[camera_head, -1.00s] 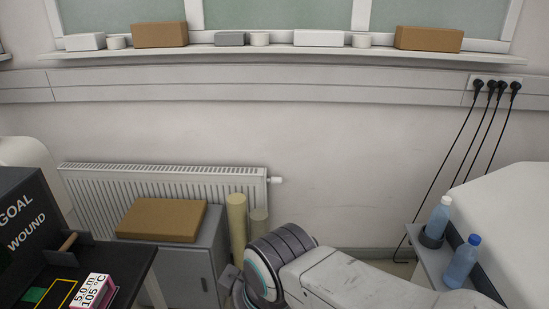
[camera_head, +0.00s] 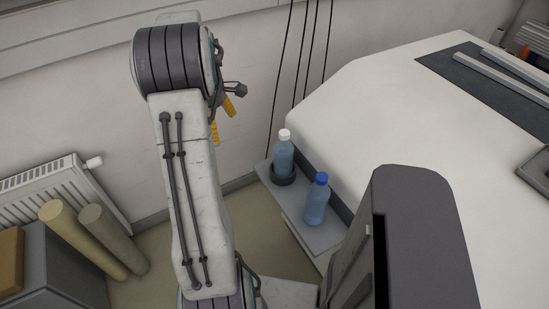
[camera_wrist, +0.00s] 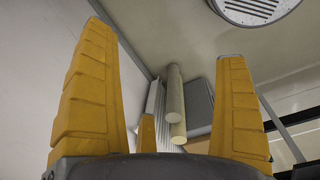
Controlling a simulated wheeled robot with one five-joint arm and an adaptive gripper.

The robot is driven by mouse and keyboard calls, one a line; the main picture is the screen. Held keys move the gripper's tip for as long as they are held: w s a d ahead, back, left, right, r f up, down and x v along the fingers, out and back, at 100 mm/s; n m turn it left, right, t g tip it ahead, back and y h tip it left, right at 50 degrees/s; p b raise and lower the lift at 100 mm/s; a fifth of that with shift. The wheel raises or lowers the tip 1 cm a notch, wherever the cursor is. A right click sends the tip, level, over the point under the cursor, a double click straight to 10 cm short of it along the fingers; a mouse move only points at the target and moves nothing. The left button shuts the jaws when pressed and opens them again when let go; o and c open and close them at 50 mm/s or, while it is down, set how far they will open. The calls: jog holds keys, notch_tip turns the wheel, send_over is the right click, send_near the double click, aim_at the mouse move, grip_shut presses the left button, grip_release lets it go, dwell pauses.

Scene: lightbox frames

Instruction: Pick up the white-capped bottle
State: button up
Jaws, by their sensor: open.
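A blue-capped bottle (camera_head: 317,200) stands on the same shelf, in front and to the right. My gripper (camera_head: 222,118) shows partly in the head view, with yellow fingers behind my arm, to the left of and above the bottles. In the wrist view my gripper (camera_wrist: 165,90) has its yellow fingers wide apart with nothing between them. No bottle shows in the wrist view.
The shelf (camera_head: 262,172) sits against a large white rounded body (camera_head: 400,100). Dark cables (camera_head: 300,60) hang down the wall behind the bottles. Two rolls (camera_head: 85,240) and a radiator (camera_head: 45,190) are at the left. Floor is free between rolls and shelf.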

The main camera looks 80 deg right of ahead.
aim_at(284, 132)
jog(key=shift+n+y, duration=0.4)
jog(key=shift+n, duration=0.4)
jog(key=s+d+f, duration=0.2)
jog(key=s+f, duration=0.1)
jog(key=s, duration=0.3)
jog(key=s+d+f, duration=0.3)
jog(key=s, duration=0.3)
jog(key=s+d+f, duration=0.3)
jog(key=s, duration=0.2)
jog(key=shift+s+d, duration=0.25)
jog(key=shift+s, duration=0.15)
jog(key=shift+s+f+p, duration=0.1)
jog(key=shift+f+p, duration=0.7)
jog(key=shift+f, duration=2.7)
jog(key=shift+c, duration=0.4)
jog(key=c, duration=1.2)
